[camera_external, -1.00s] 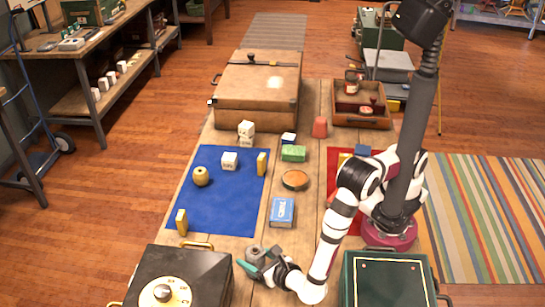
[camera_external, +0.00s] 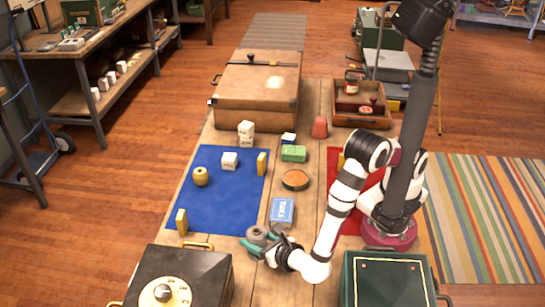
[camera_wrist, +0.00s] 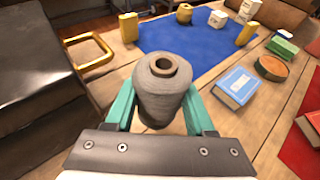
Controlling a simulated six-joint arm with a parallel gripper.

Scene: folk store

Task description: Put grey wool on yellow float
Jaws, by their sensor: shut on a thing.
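The grey wool (camera_external: 257,233) is a grey spool with a hollow centre. My gripper (camera_external: 259,243) is shut on it near the front of the table. In the wrist view the wool (camera_wrist: 160,88) stands roughly upright between the green fingers of my gripper (camera_wrist: 159,108). The yellow float (camera_external: 201,176) is a rounded yellow thing with a dark spot on top. It stands on the left part of the blue mat (camera_external: 215,208), and it also shows at the top of the wrist view (camera_wrist: 184,13). The wool is apart from the float, in front and to its right.
Yellow blocks (camera_external: 182,221) (camera_external: 262,163) and a white cube (camera_external: 230,160) stand on the blue mat. A blue box (camera_external: 282,211) lies right of the mat. A dark chest (camera_external: 205,265) with a brass handle is front left, a green case (camera_external: 388,280) front right.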

